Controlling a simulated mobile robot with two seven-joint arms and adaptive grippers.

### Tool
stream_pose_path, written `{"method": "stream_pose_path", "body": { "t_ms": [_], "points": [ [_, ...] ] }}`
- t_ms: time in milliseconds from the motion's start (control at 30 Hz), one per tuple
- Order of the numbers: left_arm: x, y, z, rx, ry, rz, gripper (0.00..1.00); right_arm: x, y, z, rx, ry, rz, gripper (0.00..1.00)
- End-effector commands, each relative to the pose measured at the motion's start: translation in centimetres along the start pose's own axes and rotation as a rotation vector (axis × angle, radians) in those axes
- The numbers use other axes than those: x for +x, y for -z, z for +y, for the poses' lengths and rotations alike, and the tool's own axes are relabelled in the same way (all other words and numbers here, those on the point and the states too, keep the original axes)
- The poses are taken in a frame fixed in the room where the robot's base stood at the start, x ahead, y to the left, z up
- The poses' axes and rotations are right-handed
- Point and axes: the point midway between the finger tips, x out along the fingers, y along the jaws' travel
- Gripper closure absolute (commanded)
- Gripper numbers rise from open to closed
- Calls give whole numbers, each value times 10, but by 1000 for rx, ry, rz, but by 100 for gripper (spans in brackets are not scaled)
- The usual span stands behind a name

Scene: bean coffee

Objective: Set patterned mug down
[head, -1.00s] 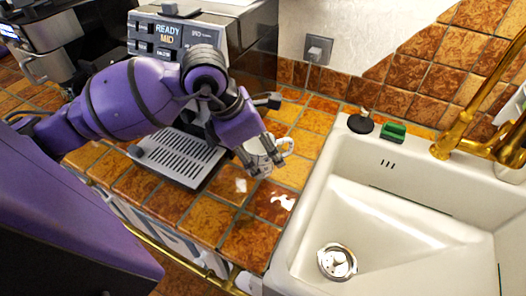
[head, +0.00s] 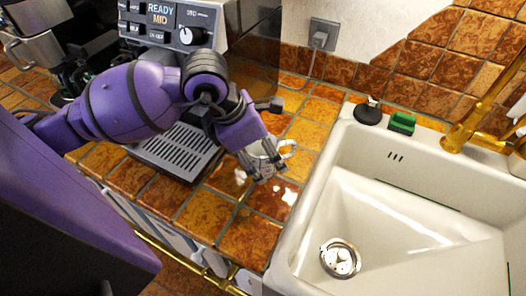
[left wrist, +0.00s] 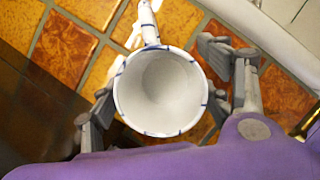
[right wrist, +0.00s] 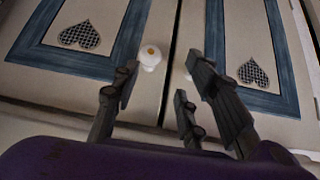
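The patterned mug (left wrist: 160,92) is white with dark blue marks on its rim. In the left wrist view I look down into its empty inside, and its handle points to the top. In the head view the mug (head: 268,150) is at the tiled counter (head: 249,243), left of the sink, mostly hidden by fingers. My left gripper (head: 262,168) has its fingers on both sides of the mug, close against its wall. I cannot tell whether the mug's base touches the tiles. My right gripper (right wrist: 172,95) is open and empty, in front of cabinet doors.
The white sink (head: 400,235) is right of the mug. A coffee machine's drip tray (head: 178,150) is to the left. A black stopper (head: 368,114) and green sponge (head: 402,122) lie on the sink's back rim. White spots (head: 290,196) show on the tiles near the mug.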

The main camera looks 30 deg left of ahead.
Motion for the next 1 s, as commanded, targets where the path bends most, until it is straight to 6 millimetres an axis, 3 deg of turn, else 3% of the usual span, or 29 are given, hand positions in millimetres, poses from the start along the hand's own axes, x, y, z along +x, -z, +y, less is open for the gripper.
{"method": "stream_pose_path", "body": {
  "t_ms": [367, 467, 800, 1000],
  "points": [
    [-8, -3, 0, 1, -3, -2, 27, -3, 3, 0, 2, -1, 3, 60],
    [-21, -2, 1, 2, -4, 0, 27, -3, 4, 0, 2, -1, 4, 60],
    [-94, -2, 1, 1, -4, 0, 27, -6, 10, 0, 4, -1, 13, 60],
    [-118, -2, 0, 0, -1, -1, 27, -7, 12, 1, 4, -1, 16, 60]
  ]
}}
